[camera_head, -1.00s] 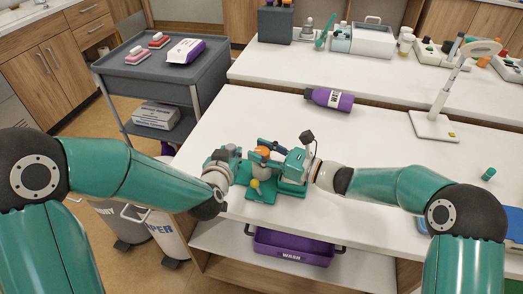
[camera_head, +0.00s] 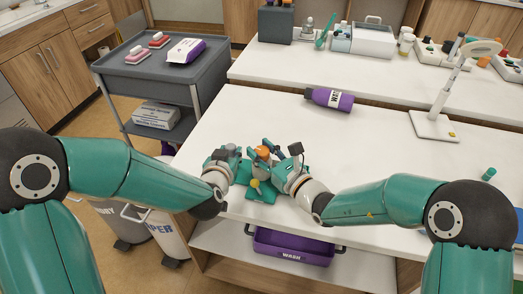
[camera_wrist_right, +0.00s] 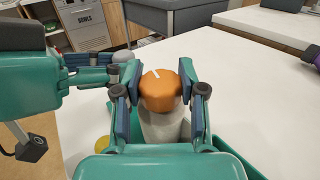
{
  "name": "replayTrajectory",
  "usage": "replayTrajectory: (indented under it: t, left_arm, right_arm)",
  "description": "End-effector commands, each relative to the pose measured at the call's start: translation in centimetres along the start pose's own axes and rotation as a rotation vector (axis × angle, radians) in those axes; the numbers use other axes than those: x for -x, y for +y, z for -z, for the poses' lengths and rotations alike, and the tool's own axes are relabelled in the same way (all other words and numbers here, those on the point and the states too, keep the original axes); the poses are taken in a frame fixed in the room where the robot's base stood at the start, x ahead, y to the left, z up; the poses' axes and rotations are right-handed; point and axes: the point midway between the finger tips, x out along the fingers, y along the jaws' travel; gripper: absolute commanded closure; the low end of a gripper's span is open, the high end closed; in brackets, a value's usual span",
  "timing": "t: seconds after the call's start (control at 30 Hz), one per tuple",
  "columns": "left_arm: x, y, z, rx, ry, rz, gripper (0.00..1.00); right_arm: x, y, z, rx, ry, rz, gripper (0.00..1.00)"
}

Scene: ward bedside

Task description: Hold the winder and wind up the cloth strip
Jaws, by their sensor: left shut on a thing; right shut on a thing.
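The winder stands near the table's front edge. It has a teal base (camera_head: 262,195), a yellow ball (camera_head: 255,184) at the front and an orange knob (camera_head: 262,151) on top. In the right wrist view the orange knob (camera_wrist_right: 160,88) sits above a pale roll (camera_wrist_right: 164,128), which looks like the wound cloth strip. My right gripper (camera_head: 273,160) is shut on the orange knob, one finger on each side. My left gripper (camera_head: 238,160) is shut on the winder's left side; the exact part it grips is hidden. No loose strip end can be made out.
A purple bottle (camera_head: 330,98) lies behind on the table (camera_head: 370,140). A white lamp stand (camera_head: 433,125) and a small green cap (camera_head: 489,174) are at right. A purple bin (camera_head: 292,247) sits on the shelf below. The tabletop between winder and bottle is clear.

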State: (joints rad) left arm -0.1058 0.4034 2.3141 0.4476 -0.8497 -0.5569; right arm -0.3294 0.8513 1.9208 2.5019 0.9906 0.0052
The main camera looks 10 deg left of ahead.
Motion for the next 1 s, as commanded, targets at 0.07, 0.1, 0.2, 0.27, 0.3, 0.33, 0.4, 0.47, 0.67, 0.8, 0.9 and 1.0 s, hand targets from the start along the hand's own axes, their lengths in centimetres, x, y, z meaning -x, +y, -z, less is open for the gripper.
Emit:
replayTrajectory:
  t: [0.07,0.1,0.2,0.27,0.3,0.33,0.4,0.47,0.67,0.8,0.9,1.0]
  left_arm:
    - [0.03,0.11,-0.06,-0.002,-0.002,-0.003,1.00]
    - [0.03,0.12,-0.06,-0.003,-0.002,-0.003,1.00]
    - [0.03,0.13,-0.07,-0.003,-0.002,-0.004,1.00]
    - [0.03,0.14,-0.07,-0.003,-0.002,-0.004,1.00]
    - [0.03,0.14,-0.07,-0.003,-0.002,-0.004,1.00]
    - [0.03,0.14,-0.08,-0.003,-0.002,-0.004,1.00]
    - [0.04,0.14,-0.08,-0.003,-0.003,-0.004,1.00]
    - [0.04,0.14,-0.09,-0.003,-0.003,-0.004,1.00]
    - [0.04,0.12,-0.10,-0.003,-0.003,-0.003,1.00]
    - [0.04,0.10,-0.10,-0.002,-0.003,-0.003,1.00]
    - [0.04,0.09,-0.10,-0.002,-0.003,-0.003,1.00]
    - [0.04,0.07,-0.10,-0.002,-0.003,-0.002,1.00]
  right_arm:
    - [-0.08,0.21,-0.20,0.002,-0.003,0.047,0.94]
    - [-0.09,0.18,-0.23,0.002,-0.005,0.071,0.94]
    - [-0.07,0.09,-0.20,0.002,-0.004,0.121,0.94]
    - [-0.06,0.02,-0.21,0.003,-0.006,0.146,0.94]
    - [-0.04,-0.06,-0.23,0.002,-0.006,0.160,0.94]
    - [-0.04,-0.08,-0.23,0.003,-0.007,0.168,0.94]
    - [-0.01,-0.14,-0.21,0.004,-0.006,0.184,0.94]
    - [0.01,-0.19,-0.18,0.003,-0.005,0.194,0.94]
    - [0.06,-0.29,-0.16,0.004,-0.005,0.204,0.94]
    - [0.06,-0.33,-0.16,0.003,-0.005,0.204,0.94]
    - [0.07,-0.36,-0.15,0.003,-0.005,0.204,0.55]
    - [0.07,-0.34,-0.13,0.003,-0.005,0.204,0.38]
